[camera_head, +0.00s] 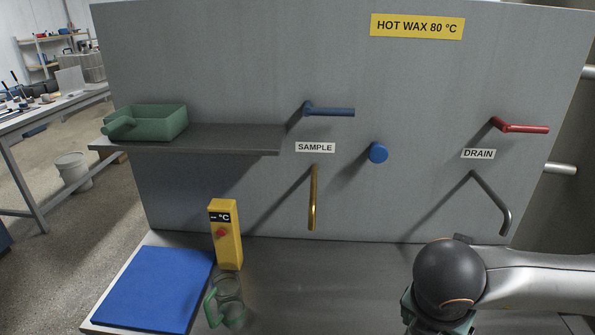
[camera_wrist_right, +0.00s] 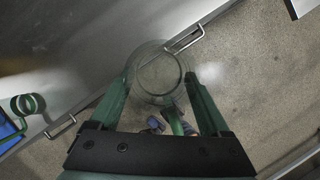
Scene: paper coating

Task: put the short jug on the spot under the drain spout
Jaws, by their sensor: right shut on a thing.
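My right gripper (camera_wrist_right: 161,78) is shut on a clear glass jug (camera_wrist_right: 158,62), with one green finger on each side. A green part, likely its handle, shows between the fingers. From above I cannot judge this jug's height. In the head view my right wrist is at the bottom right, and the fingers and held jug are out of frame. The bent drain spout (camera_head: 492,200) hangs below the DRAIN label (camera_head: 478,154). My wrist and arm partly cover the bench below it, and I see no marked spot. My left gripper is not in view.
Another clear jug with a green handle (camera_head: 228,305) stands on the bench (camera_head: 320,285) beside the yellow thermometer (camera_head: 227,240) and blue mat (camera_head: 155,288). A brass sample spout (camera_head: 313,197) hangs mid-panel. A shelf (camera_head: 215,140) holds a green tray (camera_head: 160,121). The middle bench is clear.

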